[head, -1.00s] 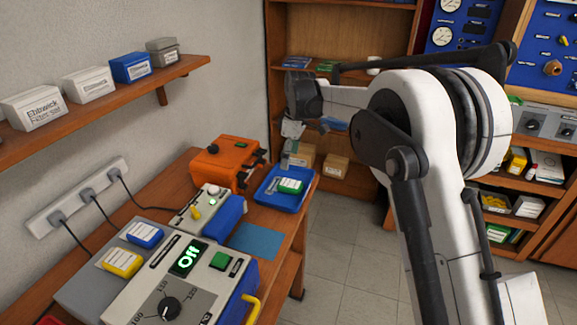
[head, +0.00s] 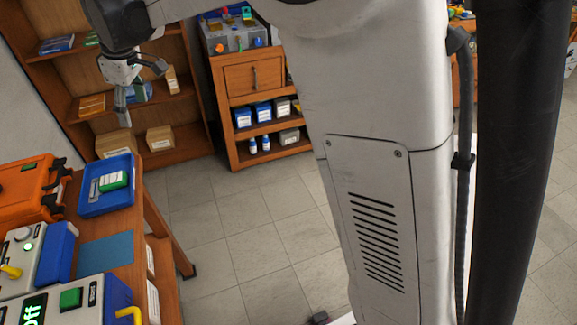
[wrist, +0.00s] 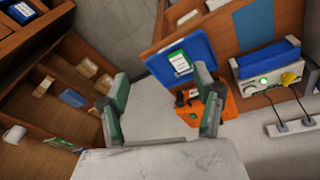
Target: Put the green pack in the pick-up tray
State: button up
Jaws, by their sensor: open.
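The green pack (head: 114,180), with a white label, lies in a blue tray (head: 97,205) at the far end of the workbench. Both also show in the wrist view, the pack (wrist: 180,62) and the tray (wrist: 160,68). The frames do not show whether this blue tray is the pick-up tray. My gripper (head: 138,92) is open and empty, up in the air beyond the tray, in front of the shelves. In the wrist view its spread fingers (wrist: 162,76) are apart from the pack, which appears beyond the right fingertip.
An orange case (head: 28,188) stands left of the tray. A blue mat (head: 106,250) and a test unit with an "Off" display (head: 34,308) are nearer. Wooden shelves (head: 185,108) and a cabinet (head: 252,78) stand behind. The tiled floor right of the bench is clear.

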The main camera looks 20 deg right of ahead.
jog(key=s+d+r+m+t, duration=0.1)
jog(key=s+d+r+m, duration=0.2)
jog(key=s+d, duration=0.55)
jog(key=s+d+r+m+t, duration=0.2)
jog(key=s+d+m, duration=0.1)
jog(key=s+d, duration=0.55)
jog(key=s+d+f+m+t, duration=0.1)
jog(key=s+d+f+m, duration=0.2)
jog(key=s+d, duration=0.2)
jog(key=s+d+f+m+t+h, duration=0.1)
jog(key=s+d+f+m, duration=0.2)
jog(key=s+d, duration=0.3)
jog(key=s+f, duration=0.1)
jog(key=s, duration=0.4)
jog(key=shift+d+f+m+h, duration=0.15)
jog(key=shift+f+m+h, duration=0.05)
jog(key=shift+m+h, duration=0.1)
